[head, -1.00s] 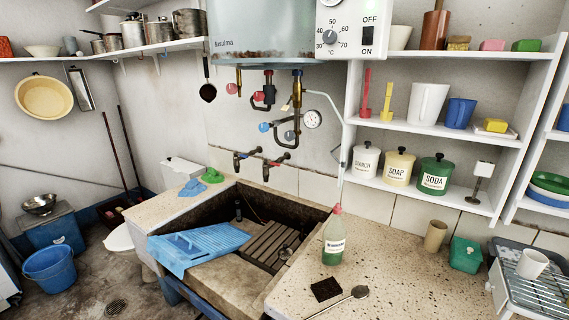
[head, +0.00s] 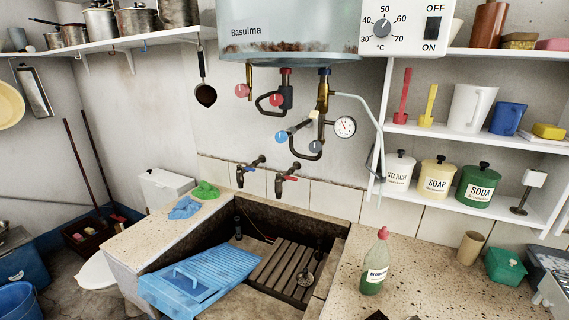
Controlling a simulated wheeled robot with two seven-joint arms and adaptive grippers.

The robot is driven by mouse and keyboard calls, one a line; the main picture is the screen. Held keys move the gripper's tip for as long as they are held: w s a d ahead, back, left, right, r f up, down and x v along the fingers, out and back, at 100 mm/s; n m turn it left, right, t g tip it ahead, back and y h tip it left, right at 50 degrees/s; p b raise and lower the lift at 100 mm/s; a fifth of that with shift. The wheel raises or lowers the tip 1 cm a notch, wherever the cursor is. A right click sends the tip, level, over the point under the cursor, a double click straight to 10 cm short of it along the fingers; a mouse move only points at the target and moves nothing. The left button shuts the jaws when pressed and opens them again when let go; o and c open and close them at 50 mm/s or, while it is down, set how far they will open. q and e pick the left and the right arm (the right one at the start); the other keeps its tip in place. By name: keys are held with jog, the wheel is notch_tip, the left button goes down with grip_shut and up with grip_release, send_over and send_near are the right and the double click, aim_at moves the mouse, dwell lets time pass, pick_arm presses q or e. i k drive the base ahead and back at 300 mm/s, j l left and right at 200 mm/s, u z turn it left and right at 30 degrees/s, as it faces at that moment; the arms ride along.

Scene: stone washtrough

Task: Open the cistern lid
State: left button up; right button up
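The white toilet cistern (head: 166,187) stands behind the left end of the stone counter, against the back wall. Its flat white lid (head: 168,178) lies on top and looks closed. A small dark spot shows on the lid; I cannot tell what it is. The counter hides the lower right part of the cistern. The white toilet bowl (head: 97,271) shows in front of it, partly cut off by the counter. Neither of my grippers is in the head view.
The stone trough (head: 238,207) holds a blue washboard (head: 200,282) and a wooden slatted rack (head: 283,264). Green and blue cloths (head: 204,190) lie on the counter near the cistern. A green bottle (head: 375,265) stands right. Brass taps (head: 284,180) project above the trough.

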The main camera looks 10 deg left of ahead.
aim_at(172, 180)
jog(key=i+j+z, duration=0.15)
jog(key=j, duration=0.45)
jog(key=j+z, duration=0.15)
jog(key=j, duration=0.5)
jog(key=j+z, duration=0.1)
jog(key=j, duration=0.5)
jog(key=j+z, duration=0.15)
jog(key=j, duration=0.5)
jog(key=j+z, duration=0.15)
jog(key=j, duration=0.5)
jog(key=k+j+z, duration=0.15)
jog(key=j, duration=0.45)
jog(key=k+j+z, duration=0.15)
jog(key=j, duration=0.45)
jog(key=k+j+z, duration=0.1)
jog(key=j, duration=0.55)
